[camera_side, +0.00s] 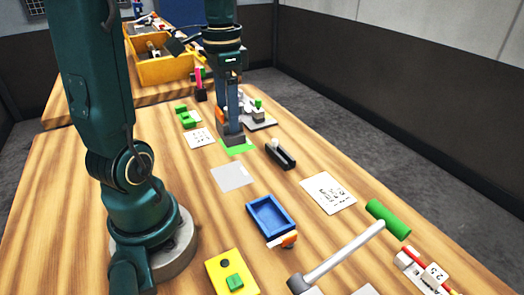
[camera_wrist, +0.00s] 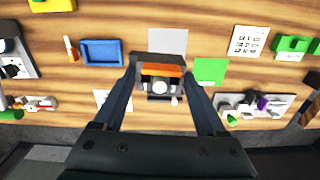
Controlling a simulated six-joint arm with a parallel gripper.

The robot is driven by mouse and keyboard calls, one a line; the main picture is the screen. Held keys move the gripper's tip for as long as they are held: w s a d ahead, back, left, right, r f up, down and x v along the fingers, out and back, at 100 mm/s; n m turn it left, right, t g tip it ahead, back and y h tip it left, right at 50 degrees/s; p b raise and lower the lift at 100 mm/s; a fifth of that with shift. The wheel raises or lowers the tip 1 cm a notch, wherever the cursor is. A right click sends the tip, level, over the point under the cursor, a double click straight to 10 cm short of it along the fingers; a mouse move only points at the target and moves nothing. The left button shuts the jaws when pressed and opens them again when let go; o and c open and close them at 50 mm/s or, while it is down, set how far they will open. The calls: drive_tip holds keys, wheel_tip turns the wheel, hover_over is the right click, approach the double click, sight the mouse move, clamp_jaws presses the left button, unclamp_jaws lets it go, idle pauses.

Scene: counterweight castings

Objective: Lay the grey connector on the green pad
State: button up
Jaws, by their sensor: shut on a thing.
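My gripper (camera_wrist: 160,72) is shut on the grey connector (camera_wrist: 143,63), a dark grey block with an orange bar across it. In the side view the connector (camera_side: 231,139) hangs level at the fingertips and covers part of the green pad (camera_side: 240,149). In the wrist view the green pad (camera_wrist: 210,71) is flat, bare and just to the right of the connector, which seems held above the table rather than over the pad. The exact height is hard to tell.
A black piece with a white knob (camera_side: 280,155) stands beside the pad, partly behind the connector in the wrist view. A light grey pad (camera_side: 232,177) and a blue tray (camera_side: 258,207) lie nearer. Green blocks (camera_side: 185,117) and a white card (camera_side: 200,138) lie left.

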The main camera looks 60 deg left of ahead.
drive_tip(key=w+a+f, duration=0.3)
drive_tip(key=a, duration=0.4)
drive_tip(key=w+a+f, duration=0.2)
drive_tip(key=w+a, duration=0.1)
drive_tip(key=a, duration=0.4)
drive_tip(key=shift+f+n, duration=0.4)
drive_tip(key=shift+f, duration=2.8)
drive_tip(key=shift+f, duration=0.7)
drive_tip(key=o, duration=1.2)
drive_tip(key=shift+w, duration=0.1)
